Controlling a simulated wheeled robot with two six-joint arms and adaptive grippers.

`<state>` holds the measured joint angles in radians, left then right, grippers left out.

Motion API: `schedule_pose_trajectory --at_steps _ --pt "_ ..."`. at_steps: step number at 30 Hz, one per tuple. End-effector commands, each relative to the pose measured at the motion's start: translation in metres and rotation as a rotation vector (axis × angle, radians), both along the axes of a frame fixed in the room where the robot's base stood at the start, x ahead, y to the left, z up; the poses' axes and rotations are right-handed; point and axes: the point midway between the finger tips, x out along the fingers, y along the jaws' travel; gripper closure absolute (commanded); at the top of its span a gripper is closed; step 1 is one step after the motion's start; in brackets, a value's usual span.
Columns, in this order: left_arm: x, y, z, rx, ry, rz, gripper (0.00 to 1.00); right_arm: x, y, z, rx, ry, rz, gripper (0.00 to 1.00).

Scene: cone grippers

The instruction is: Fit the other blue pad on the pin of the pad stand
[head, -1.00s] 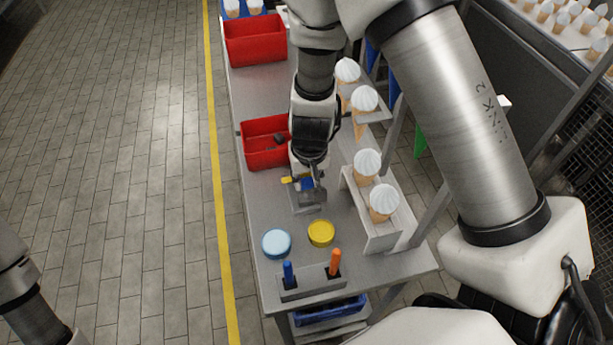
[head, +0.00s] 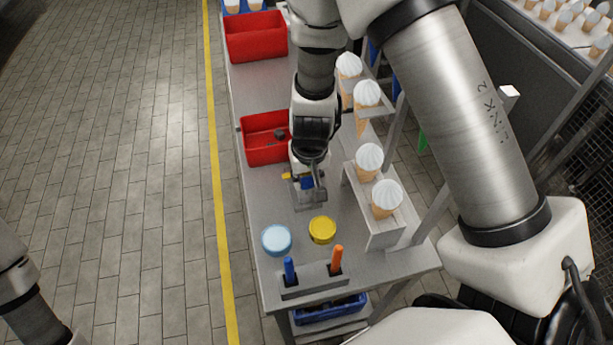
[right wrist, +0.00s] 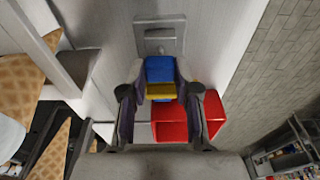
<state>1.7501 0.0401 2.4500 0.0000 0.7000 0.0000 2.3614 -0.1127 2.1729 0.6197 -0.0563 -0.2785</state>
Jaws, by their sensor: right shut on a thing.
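My right gripper (head: 306,187) is low over the table between the near red bin and the two round lids. In the right wrist view its fingers (right wrist: 160,76) are shut on a blue pad (right wrist: 160,68). The blue pad also shows in the head view (head: 307,183). A yellow piece (right wrist: 161,90) lies against or just beyond the pad; I cannot tell if they touch. A grey metal plate (right wrist: 160,37), apparently the pad stand, is beside the pad. Its pin and any contact with the pad cannot be made out. My left gripper is out of view.
A red bin (head: 252,151) with a dark piece inside is just beyond the gripper. A light blue lid (head: 276,240) and yellow lid (head: 322,230) lie nearer. A grey holder (head: 312,279) carries blue and orange upright pieces. A cone rack (head: 382,236) is at right.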

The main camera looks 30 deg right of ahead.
Motion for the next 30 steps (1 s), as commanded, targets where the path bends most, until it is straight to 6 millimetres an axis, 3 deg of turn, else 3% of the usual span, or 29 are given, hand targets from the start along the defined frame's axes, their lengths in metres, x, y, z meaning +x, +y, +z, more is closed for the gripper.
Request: schedule_pose_trajectory --at_steps 30 --pt "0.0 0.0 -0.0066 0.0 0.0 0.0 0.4 0.0 -0.0001 -0.0067 0.0 0.0 0.0 0.87"
